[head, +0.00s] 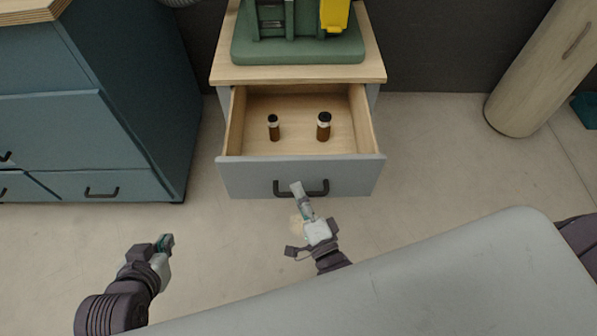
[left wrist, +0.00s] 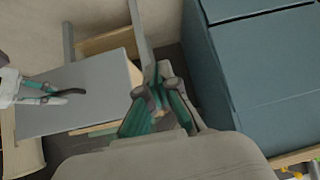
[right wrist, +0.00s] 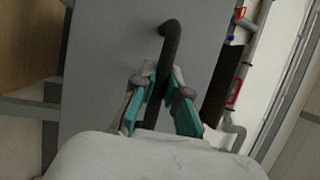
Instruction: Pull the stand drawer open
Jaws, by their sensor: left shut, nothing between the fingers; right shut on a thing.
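The stand drawer (head: 240,178) is pulled out from the wooden-topped stand (head: 225,74), and its inside shows. Two small brown bottles with dark caps, a left one (head: 274,130) and a right one (head: 323,128), stand upright in it. The drawer's dark bar handle (head: 318,191) is on the grey front. My right gripper (head: 297,189) is at this handle; in the right wrist view its fingers are shut on the handle (right wrist: 169,45). My left gripper (head: 167,241) is shut and empty, apart from the drawer, low at the left. The drawer front also shows in the left wrist view (left wrist: 75,95).
A blue-grey cabinet (head: 110,140) with dark handles stands at the left. A green machine base (head: 300,52) rests on the stand top. A pale wooden cylinder (head: 535,75) leans at the right. A grey rounded surface (head: 420,280) fills the lower right. Bare floor surrounds the drawer.

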